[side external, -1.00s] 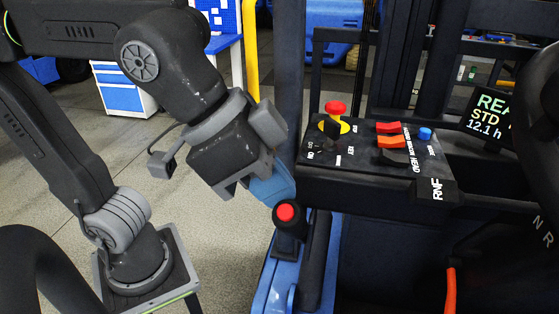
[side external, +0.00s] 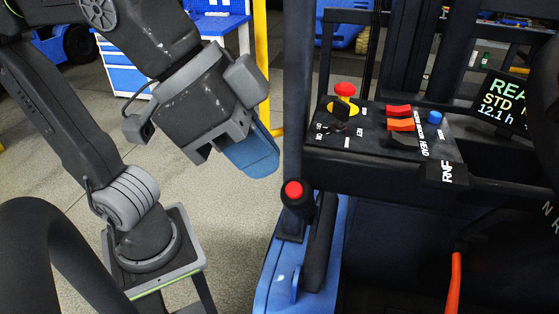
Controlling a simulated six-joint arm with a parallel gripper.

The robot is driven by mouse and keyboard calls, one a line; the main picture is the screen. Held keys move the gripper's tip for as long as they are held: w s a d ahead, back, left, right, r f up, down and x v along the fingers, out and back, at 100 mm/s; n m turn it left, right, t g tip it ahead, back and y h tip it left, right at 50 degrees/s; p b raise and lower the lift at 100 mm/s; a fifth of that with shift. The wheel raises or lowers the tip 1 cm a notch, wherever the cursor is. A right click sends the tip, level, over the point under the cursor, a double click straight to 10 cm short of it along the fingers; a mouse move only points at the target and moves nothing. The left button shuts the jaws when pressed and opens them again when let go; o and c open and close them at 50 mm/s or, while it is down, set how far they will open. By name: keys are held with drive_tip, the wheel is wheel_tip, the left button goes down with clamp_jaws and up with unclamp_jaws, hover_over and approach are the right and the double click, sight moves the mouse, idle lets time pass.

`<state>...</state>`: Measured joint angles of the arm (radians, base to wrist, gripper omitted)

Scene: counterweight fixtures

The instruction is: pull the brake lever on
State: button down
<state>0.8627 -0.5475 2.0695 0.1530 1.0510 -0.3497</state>
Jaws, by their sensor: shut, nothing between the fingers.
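The brake lever (side external: 297,207) is a short black grip with a red button on its end. It stands at the lower middle of the view on the truck's blue side frame, left of the control panel. My gripper (side external: 262,169) is up and to the left of the lever, tilted down to the right. Its blue fingers are shut with nothing seen between them. A clear gap shows between the fingers and the red button, so they look apart from the lever. The lower part of the lever is partly hidden behind its own grip.
The black control panel (side external: 375,145) carries a red mushroom button on yellow (side external: 345,90), red and orange switches (side external: 399,117) and a blue knob (side external: 435,117). A dark upright post (side external: 295,90) rises behind the lever. Open floor lies left of the blue frame (side external: 263,285).

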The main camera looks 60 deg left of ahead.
drive_tip(key=v, duration=0.6)
drive_tip(key=shift+s+r, duration=0.15)
drive_tip(key=shift+r, duration=0.05)
drive_tip(key=shift+d, duration=0.15)
drive_tip(key=w+a+f+n+y, duration=0.2)
drive_tip(key=w+a+f+n, duration=0.1)
drive_tip(key=a+f, duration=0.4)
drive_tip(key=w+a+f+n+y, duration=0.2)
drive_tip(key=w+a+f, duration=0.3)
drive_tip(key=a+f, duration=0.3)
drive_tip(key=shift+a+f+n, duration=0.25)
drive_tip(key=shift+f+n, duration=0.35)
drive_tip(key=shift+f, duration=0.05)
